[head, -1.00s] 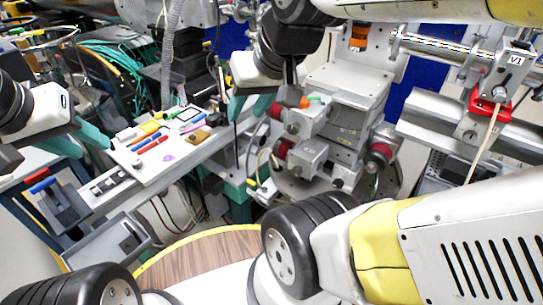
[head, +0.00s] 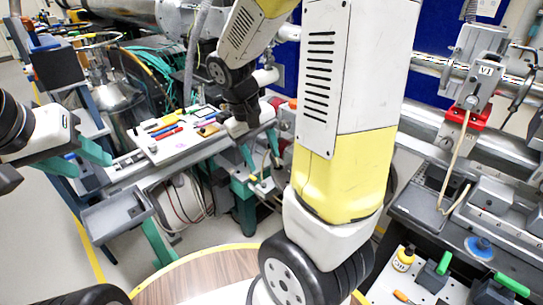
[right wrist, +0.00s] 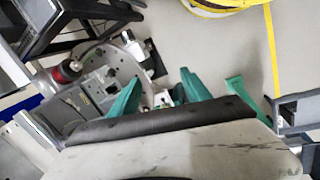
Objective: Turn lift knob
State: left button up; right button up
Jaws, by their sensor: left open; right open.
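The grey stage with red-ended knobs is mostly hidden behind my right arm in the head view. The right wrist view shows part of the stage (right wrist: 88,98) and one red knob (right wrist: 68,71) on its side, left of the fingers. I cannot tell if this is the lift knob. My left gripper (head: 80,158) is open and empty at the left.
A white board with pens and blocks (head: 165,150) lies on the bench left of my right gripper. A grey bin (head: 118,215) sits at lower left.

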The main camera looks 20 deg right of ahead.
jog(key=w+d+f+n+h, duration=0.1)
jog(key=w+d+f+h, duration=0.15)
jog(key=f, duration=0.25)
jog(key=w+d+f+n+g+h, duration=0.1)
jog(key=w+d+f+n+h, duration=0.1)
jog(key=f+h, duration=0.25)
jog(key=w+d+f+n+h, duration=0.1)
jog(key=w+d+f+h, duration=0.1)
jog(key=f, duration=0.4)
jog(key=n+t+h, duration=0.5)
jog(key=n+t, duration=0.3)
jog(key=n, duration=0.1)
send_near(287, 169)
jog(key=d, duration=0.3)
jog(key=x, duration=0.3)
jog(key=w+x, duration=0.1)
jog(key=x, duration=0.3)
jog(key=shift+d, duration=0.1)
grip_shut()
